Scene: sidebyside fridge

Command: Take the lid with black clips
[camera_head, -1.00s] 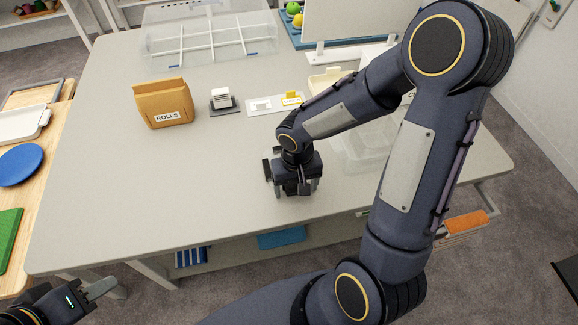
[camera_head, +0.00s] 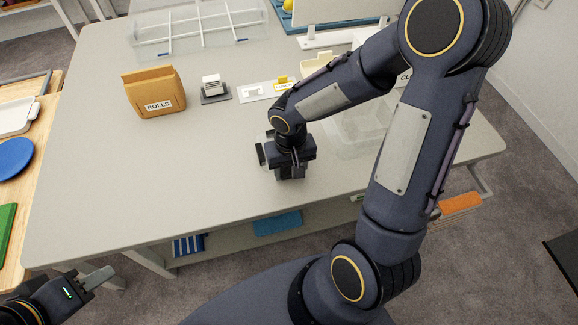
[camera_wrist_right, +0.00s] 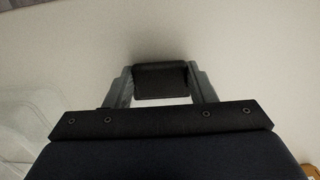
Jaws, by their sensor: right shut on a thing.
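My right gripper (camera_head: 291,174) is at the near part of the grey table, with the arm reaching in from the right. In the right wrist view its two fingers (camera_wrist_right: 160,84) are shut on a dark, block-like piece (camera_wrist_right: 160,78). I cannot tell whether this piece is a black clip of the lid; no lid shows clearly around it. A clear plastic tub (camera_head: 355,132) stands just right of the gripper, partly behind my arm. It also shows at the left of the wrist view (camera_wrist_right: 25,125). My left gripper (camera_head: 98,277) is low at the left, away from the table.
An orange ROLLS bag (camera_head: 155,92), a small grey-white item (camera_head: 213,90) and a flat card (camera_head: 262,91) stand farther back. A clear divided case (camera_head: 195,30) is at the back left. The table's left and front-left area is bare.

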